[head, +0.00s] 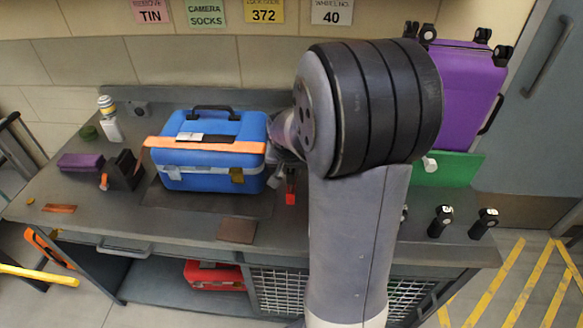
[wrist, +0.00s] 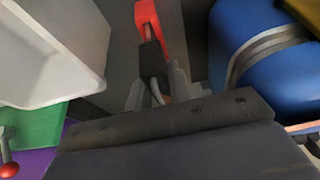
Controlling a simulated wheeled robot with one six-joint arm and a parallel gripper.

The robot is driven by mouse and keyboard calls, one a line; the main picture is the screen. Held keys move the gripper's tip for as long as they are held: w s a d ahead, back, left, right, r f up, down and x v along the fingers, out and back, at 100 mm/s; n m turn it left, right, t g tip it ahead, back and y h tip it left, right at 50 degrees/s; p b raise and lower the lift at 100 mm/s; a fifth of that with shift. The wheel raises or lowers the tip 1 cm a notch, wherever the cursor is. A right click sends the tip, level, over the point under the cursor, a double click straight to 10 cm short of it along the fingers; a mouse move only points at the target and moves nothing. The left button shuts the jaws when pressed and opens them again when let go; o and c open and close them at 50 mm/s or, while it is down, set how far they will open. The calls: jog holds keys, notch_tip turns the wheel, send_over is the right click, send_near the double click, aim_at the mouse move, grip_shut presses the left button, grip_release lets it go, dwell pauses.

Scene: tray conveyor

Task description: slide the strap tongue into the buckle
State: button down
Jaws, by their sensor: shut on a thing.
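A blue hard case (head: 183,180) stands on the bench, with an orange strap (head: 222,147) across its lid. A pale and dark fitting (head: 188,137), possibly the buckle, lies on the strap near the lid's middle. My gripper (head: 280,178) is low at the case's right side, partly hidden by my arm. In the wrist view my gripper (wrist: 156,92) has a red-and-black piece (wrist: 148,22) with a metal loop between its fingertips. Its red end (head: 290,198) shows just below the gripper. The case (wrist: 268,45) is close at right. I cannot clearly make out the strap tongue.
A purple box (head: 80,162), a black holder (head: 125,172) and a white bottle (head: 112,130) stand left of the case. A purple suitcase (head: 468,90) and green panel (head: 455,168) are at right. A pale block (wrist: 50,55) is close at left.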

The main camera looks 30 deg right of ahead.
jog(key=shift+f+b, duration=1.25)
jog(key=shift+f, duration=0.3)
jog(key=c, duration=1.2)
grip_release()
jog(key=shift+r, duration=0.1)
jog(key=v, duration=1)
jog(key=shift+r+p, duration=0.4)
jog(key=shift+p, duration=0.05)
jog(key=shift+s, duration=0.1)
jog(key=x, duration=1)
jog(key=shift+f+b, duration=0.4)
jog(key=shift+r+p, duration=0.3)
jog(key=shift+r, duration=0.15)
